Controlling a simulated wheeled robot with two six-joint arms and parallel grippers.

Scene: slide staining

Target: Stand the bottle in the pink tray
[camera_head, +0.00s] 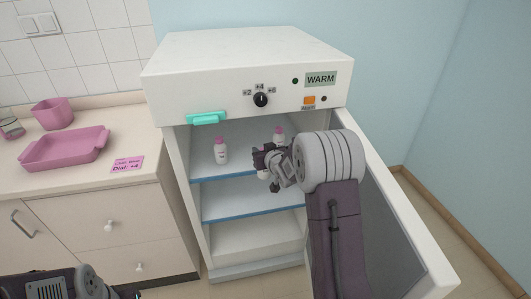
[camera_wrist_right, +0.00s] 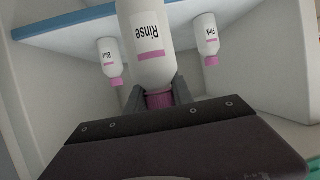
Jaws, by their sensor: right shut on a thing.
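My right gripper (camera_head: 262,163) is inside the open cabinet, at the upper shelf. In the right wrist view it is shut on the pink cap of a white bottle labelled Rinse (camera_wrist_right: 151,45). In the head view my gripper mostly hides that bottle. I cannot tell whether its base touches the shelf. The pink tray (camera_head: 65,148) lies empty on the counter at left, well away from my right gripper. Part of my left arm shows at the bottom left edge; its fingers cannot be made out.
Two more white bottles stand on the shelf: Pink (camera_wrist_right: 207,36) and Blue (camera_wrist_right: 110,58). The cabinet (camera_head: 245,50) has a dial (camera_head: 261,100) and an open door (camera_head: 395,220) at right. A pink cup (camera_head: 52,113), glass jar (camera_head: 11,125) and pink card (camera_head: 127,164) are on the counter.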

